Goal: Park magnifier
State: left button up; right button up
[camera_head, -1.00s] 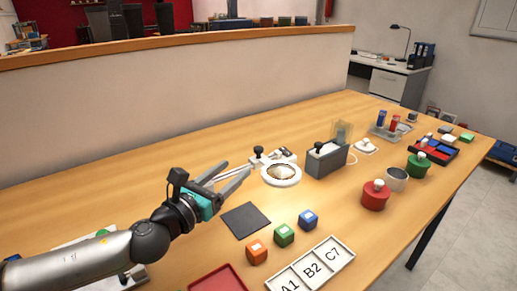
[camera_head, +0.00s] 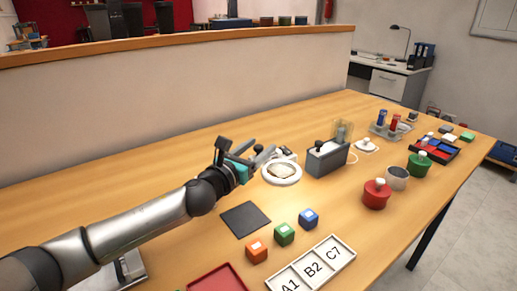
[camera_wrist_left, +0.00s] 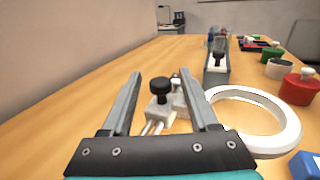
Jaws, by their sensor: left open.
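The magnifier (camera_head: 282,173), a white ring around a clear lens, is near the middle of the table in the head view. In the left wrist view its ring (camera_wrist_left: 290,128) is to the right of my right finger. My left gripper (camera_head: 264,153) is open, just left of the ring. In the wrist view, a black knob on a pale block (camera_wrist_left: 158,107) stands between and beyond the two fingers (camera_wrist_left: 160,80), with clear space on both sides. Thin pale rods run from the block toward me. Whether block and ring are joined is unclear. My right gripper is not in view.
A grey box with a black knob (camera_head: 326,160) stands right of the ring. A dark mat (camera_head: 245,220), coloured cubes (camera_head: 284,235) and a labelled tray (camera_head: 313,270) lie in front. Red (camera_head: 376,195) and green (camera_head: 419,165) pots stand right. A low partition (camera_head: 180,105) borders the back.

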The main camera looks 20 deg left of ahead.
pick_arm(q)
jog(key=shift+w, duration=0.1)
grip_shut()
dwell(0.5)
dwell(1.0)
